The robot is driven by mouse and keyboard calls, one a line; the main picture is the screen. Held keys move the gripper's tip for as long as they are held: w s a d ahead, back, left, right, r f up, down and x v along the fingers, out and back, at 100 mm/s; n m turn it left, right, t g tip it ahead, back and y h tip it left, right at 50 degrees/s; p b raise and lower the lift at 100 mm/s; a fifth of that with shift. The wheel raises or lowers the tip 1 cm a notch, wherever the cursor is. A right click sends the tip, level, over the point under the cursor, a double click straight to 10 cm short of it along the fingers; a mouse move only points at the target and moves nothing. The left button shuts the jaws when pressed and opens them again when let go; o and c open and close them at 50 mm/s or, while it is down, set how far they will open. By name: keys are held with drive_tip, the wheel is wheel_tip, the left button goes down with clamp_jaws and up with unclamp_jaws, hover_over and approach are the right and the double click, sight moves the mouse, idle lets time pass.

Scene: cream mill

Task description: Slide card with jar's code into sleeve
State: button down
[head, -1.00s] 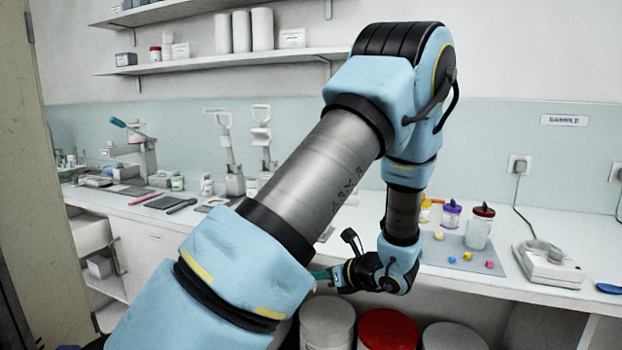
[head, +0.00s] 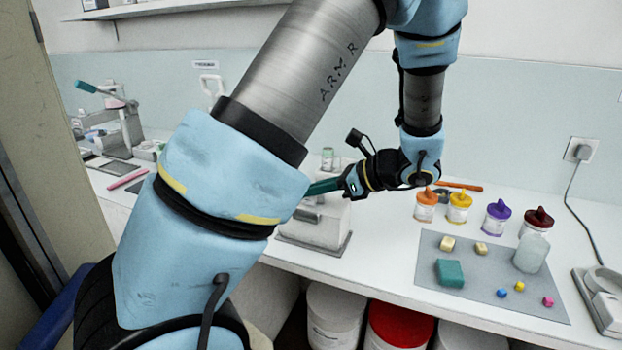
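My gripper (head: 322,187) is at the middle of the head view, its teal fingers pointing left. My arm hides part of it, so its opening and any thin card in it cannot be made out. Jars with orange (head: 426,205), yellow (head: 459,207), purple (head: 497,221) and dark red (head: 537,221) lids stand at the right, back on the counter. A frosted clear jar (head: 531,254) stands at the mat's right side. The gripper is left of the jars, apart from them. No code, card or sleeve can be made out.
A grey mat (head: 430,250) holds a teal block (head: 450,273) and several small coloured pieces. A pale device (head: 318,230) sits below my gripper. A white corded device (head: 600,290) is at the right edge. Lidded tubs (head: 400,324) stand under the counter.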

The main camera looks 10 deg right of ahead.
sight(313, 205)
drive_tip(key=shift+f+b, duration=0.5)
drive_tip(key=shift+s+f+p, duration=0.1)
drive_tip(key=shift+f+p, duration=0.1)
drive_tip(key=shift+p, duration=0.2)
idle(0.4)
drive_tip(key=shift+f, duration=0.2)
idle(0.4)
drive_tip(key=shift+f+b, duration=0.3)
drive_tip(key=shift+f, duration=0.3)
drive_tip(key=shift+f, duration=0.45)
idle(0.9)
drive_tip(key=c, duration=0.9)
unclamp_jaws()
drive_tip(key=shift+r, duration=0.15)
